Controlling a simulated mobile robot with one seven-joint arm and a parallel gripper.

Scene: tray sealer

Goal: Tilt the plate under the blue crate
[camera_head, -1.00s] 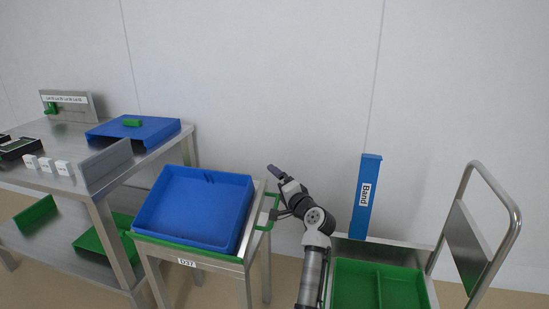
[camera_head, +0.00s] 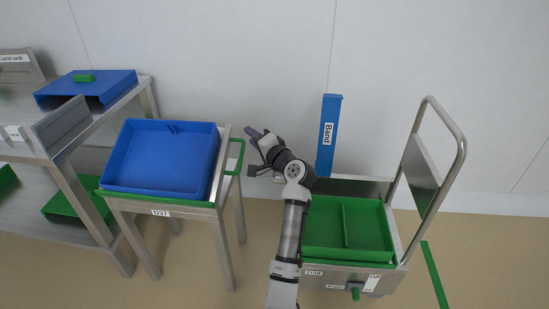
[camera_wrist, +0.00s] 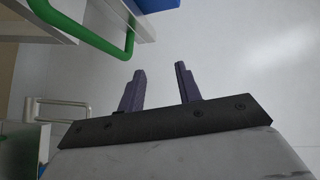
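The blue crate (camera_head: 165,150) is a shallow open bin on a small metal stand marked D37. It looks empty apart from small dark marks at its back wall. Under it, a plate with a green front edge (camera_head: 155,200) shows; the rest is hidden by the crate. A green bar handle (camera_head: 238,157) sticks out at the stand's right side. My gripper (camera_wrist: 160,70) is open, with two purple fingers apart and nothing between them. In the head view my gripper (camera_head: 253,133) is just right of and behind the handle, apparently not touching it. The handle also shows in the wrist view (camera_wrist: 85,35).
Right of my arm is a cart with a green divided tray (camera_head: 347,228) and a metal push handle (camera_head: 462,150). A blue post marked Band (camera_head: 327,135) stands behind it. A metal table (camera_head: 65,135) is at left. The wall is close behind.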

